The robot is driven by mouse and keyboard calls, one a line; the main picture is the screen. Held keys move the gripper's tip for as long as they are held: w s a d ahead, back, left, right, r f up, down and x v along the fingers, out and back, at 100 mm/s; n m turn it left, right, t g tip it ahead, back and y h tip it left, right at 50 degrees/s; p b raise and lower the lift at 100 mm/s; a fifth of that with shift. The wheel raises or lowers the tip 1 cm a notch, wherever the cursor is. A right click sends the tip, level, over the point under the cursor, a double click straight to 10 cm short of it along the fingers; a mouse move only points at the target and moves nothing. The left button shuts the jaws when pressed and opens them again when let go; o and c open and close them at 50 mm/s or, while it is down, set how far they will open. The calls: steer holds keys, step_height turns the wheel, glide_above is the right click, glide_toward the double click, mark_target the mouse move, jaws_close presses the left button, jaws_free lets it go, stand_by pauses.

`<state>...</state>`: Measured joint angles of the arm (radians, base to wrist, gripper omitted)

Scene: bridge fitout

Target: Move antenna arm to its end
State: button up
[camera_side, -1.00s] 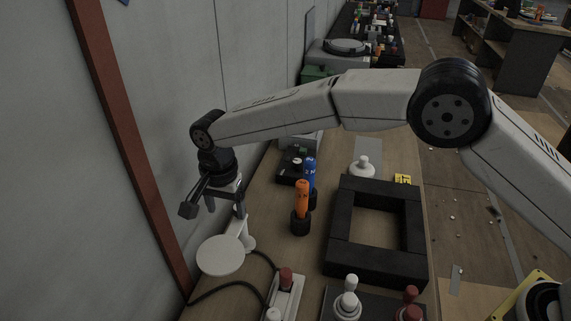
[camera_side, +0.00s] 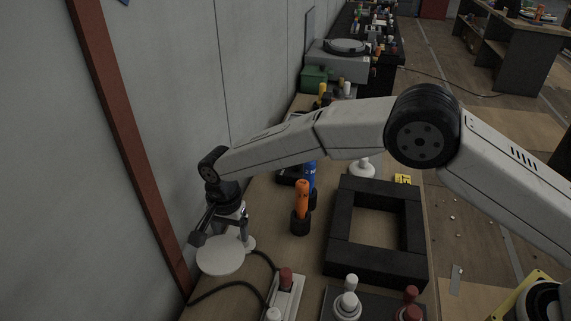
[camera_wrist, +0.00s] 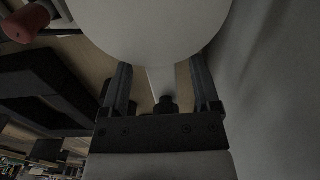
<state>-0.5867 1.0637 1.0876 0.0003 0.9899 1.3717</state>
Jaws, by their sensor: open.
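The antenna (camera_side: 220,256) has a pale round dish with a white arm and post behind it, low against the wall at the left of the bench. In the wrist view, the dish (camera_wrist: 150,25) fills the top middle, and the white antenna arm (camera_wrist: 161,80) runs down from it. My gripper (camera_side: 221,235) is down at the antenna in the side view, partly covering its post. In the wrist view my gripper (camera_wrist: 160,72) is open, with one finger on each side of the antenna arm and gaps visible.
An orange marker (camera_side: 302,198) and a blue marker (camera_side: 309,175) stand in dark holders to the right of my gripper. A black square frame (camera_side: 345,260) lies further right. A switch box (camera_side: 287,294) is in front. The wall (camera_side: 90,200) is close on the left.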

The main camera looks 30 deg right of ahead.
jaws_close()
steer(key=shift+s+a, duration=0.1)
stand_by(1.2)
